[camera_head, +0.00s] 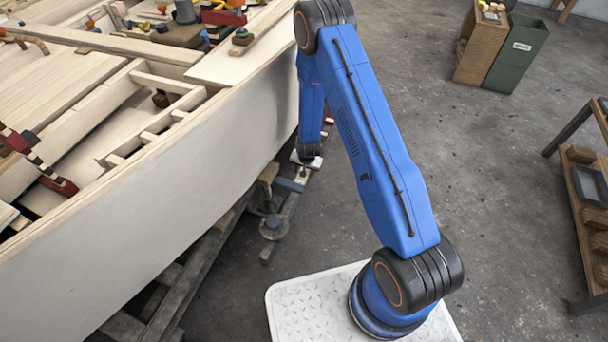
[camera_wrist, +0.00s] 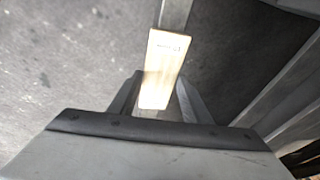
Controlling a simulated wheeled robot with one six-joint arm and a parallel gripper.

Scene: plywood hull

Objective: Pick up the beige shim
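The beige shim (camera_wrist: 165,65) is a pale, flat wooden block with small dark marks near its far end. In the wrist view it lies lengthwise over a narrow grey beam (camera_wrist: 176,12). My gripper (camera_wrist: 160,80) is open, with one dark finger on each side of the shim's near part. The left finger looks close to the shim's edge; a gap shows at the right finger. Whether either touches it, I cannot tell. I cannot make out the shim in the head view, where my blue arm reaches down beside the hull.
The pale plywood hull (camera_head: 215,150) fills the left, with clamps and tools on top. Dark supports (camera_head: 205,255) stand beneath it. A wooden shelf (camera_head: 578,215) stands at the right. A green bin (camera_head: 517,55) stands at the back. Grey floor between is clear.

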